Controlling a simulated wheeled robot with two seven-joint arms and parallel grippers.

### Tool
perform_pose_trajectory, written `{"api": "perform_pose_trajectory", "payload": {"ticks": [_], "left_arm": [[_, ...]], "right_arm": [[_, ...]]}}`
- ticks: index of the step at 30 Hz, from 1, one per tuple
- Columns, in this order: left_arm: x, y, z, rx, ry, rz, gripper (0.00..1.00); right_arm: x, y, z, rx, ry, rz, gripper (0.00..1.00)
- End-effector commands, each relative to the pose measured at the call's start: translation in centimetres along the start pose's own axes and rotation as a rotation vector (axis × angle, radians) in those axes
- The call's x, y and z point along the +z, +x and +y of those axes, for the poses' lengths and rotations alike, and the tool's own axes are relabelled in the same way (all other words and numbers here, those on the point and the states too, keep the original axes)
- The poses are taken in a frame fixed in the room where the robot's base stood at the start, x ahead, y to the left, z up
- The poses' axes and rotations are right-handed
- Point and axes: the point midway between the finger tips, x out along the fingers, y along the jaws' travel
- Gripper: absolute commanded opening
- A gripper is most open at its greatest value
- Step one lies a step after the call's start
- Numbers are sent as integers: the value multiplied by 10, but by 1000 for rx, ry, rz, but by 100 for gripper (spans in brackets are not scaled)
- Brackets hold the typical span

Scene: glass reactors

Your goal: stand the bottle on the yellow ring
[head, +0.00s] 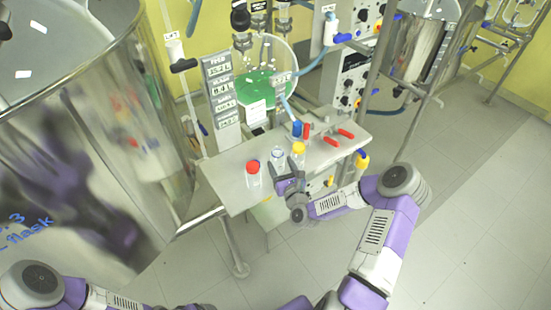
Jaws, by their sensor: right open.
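Several small clear bottles stand on the grey bench (228,186). One has a red cap (253,167), one a pale top (278,152), one a yellow cap (298,148), and a blue-capped one (297,129) is behind. Which bottle the task means cannot be told. My right gripper (284,175) is open at the bench's front edge, close in front of the pale-topped bottle; contact cannot be told. A small yellow patch (267,199) shows at the bench edge left of this gripper; it may be part of the yellow ring, but is too small to be sure. My left gripper is outside the picture.
A large shiny steel vessel (140,110) fills the left side. Red-handled items (338,137) lie on the bench's right part. A glass reactor (266,85) with green contents and a column of displays (222,95) stand behind. The floor at right is clear.

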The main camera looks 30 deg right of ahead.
Motion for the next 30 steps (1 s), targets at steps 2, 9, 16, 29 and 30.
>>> {"api": "perform_pose_trajectory", "payload": {"ticks": [2,9,16,29,30], "left_arm": [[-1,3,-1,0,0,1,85],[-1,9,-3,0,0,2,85],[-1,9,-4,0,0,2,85],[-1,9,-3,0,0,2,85],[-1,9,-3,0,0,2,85]], "right_arm": [[-1,10,1,2,-2,-2,64],[-3,44,-1,1,-2,0,64],[-2,53,0,2,-1,2,64],[-2,53,0,3,-1,2,17],[-2,53,0,3,-1,2,17]]}}
